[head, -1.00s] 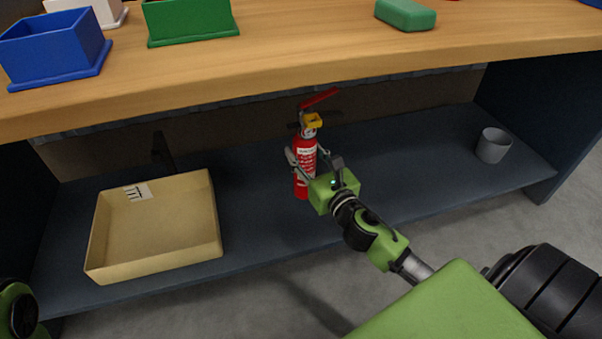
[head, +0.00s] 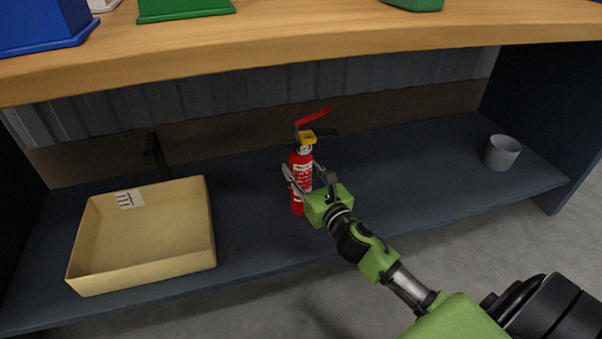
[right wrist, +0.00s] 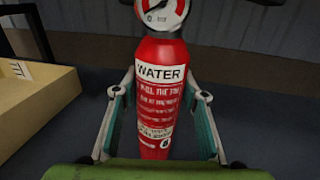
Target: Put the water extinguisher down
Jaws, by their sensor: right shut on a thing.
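The water extinguisher (head: 299,172) is a small red cylinder with a red lever, a yellow part at the neck and a white label. It is upright at the lower shelf, in front of the back panel. In the right wrist view the extinguisher (right wrist: 160,95) shows the word WATER and a round gauge above. My right gripper (head: 304,181) is shut on its body, with a finger on each side. I cannot tell whether its base touches the shelf (head: 400,170). My left gripper is not in view.
A cream tray (head: 140,284) with a tally-marked label stands on the shelf at the left. A grey cup (head: 502,153) stands at the right. The wooden worktop (head: 300,62) overhangs the shelf, with blue and green bins on it. The shelf between extinguisher and cup is clear.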

